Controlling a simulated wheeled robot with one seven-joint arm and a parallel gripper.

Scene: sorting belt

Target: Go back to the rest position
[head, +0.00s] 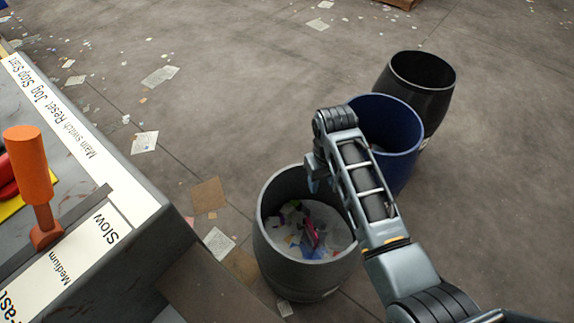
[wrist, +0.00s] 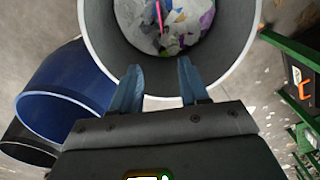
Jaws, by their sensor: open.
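My gripper (wrist: 157,90) is open and empty in the wrist view, its two blue-grey fingers apart over the near rim of the grey bin. In the head view my arm reaches up from the lower right and my gripper (head: 314,182) hangs at its end, above the right part of the grey bin's opening. The grey bin (head: 300,279) stands on the floor with mixed scraps inside, among them a pink-red piece (head: 311,234). The bin also shows in the wrist view (wrist: 235,25), with the pink piece (wrist: 159,14) inside.
A control panel (head: 130,195) with an orange lever (head: 28,165) is at left. Green framework (wrist: 295,50) shows in the wrist view. Paper litters the floor.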

